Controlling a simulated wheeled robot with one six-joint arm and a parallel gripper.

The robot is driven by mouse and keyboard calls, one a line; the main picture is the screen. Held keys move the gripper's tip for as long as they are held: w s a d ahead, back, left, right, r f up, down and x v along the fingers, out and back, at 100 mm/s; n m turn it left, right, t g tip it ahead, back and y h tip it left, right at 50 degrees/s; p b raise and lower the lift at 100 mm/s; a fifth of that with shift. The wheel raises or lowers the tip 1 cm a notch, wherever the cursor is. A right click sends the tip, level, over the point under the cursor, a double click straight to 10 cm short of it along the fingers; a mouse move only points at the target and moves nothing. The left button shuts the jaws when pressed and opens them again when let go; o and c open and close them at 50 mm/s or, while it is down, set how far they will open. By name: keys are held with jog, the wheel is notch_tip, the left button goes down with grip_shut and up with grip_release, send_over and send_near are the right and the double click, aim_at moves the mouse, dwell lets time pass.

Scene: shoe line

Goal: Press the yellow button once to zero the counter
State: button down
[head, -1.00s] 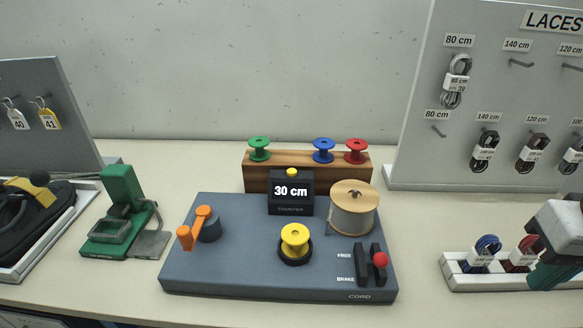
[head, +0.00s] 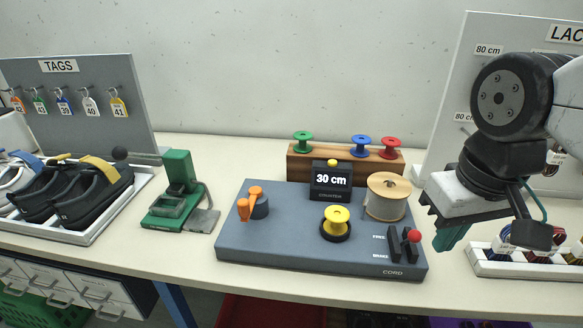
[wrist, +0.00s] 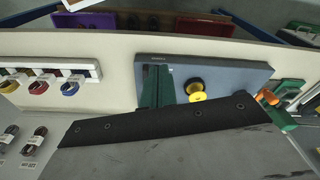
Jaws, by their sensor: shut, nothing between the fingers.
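The counter (head: 331,181) is a black box reading 30 cm at the back of the grey-blue cord base (head: 290,245). The small yellow button (head: 332,162) sits on top of the counter. My gripper (head: 450,238) is shut and empty, with green fingers, right of the base in the head view and well away from the button. In the wrist view the green fingers (wrist: 155,88) overlap the base, and the button is not visible.
The orange crank (head: 248,205), cord reel (head: 387,197) and red-knobbed lever (head: 413,236) are on the base. A wooden rack (head: 300,167) with coloured spools stands behind. A green press (head: 177,190) is left; a white lace tray (head: 490,264) is right.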

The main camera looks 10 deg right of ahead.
jog(key=shift+a, duration=0.3)
jog(key=r+n+t+h, duration=0.2)
jog(key=t+h, duration=0.3)
jog(key=t, duration=0.1)
send_over(332, 165)
jog(key=shift+w+a+f, duration=0.1)
jog(key=shift+f, duration=0.05)
jog(key=shift+f, duration=0.1)
jog(key=shift+f, duration=4.3)
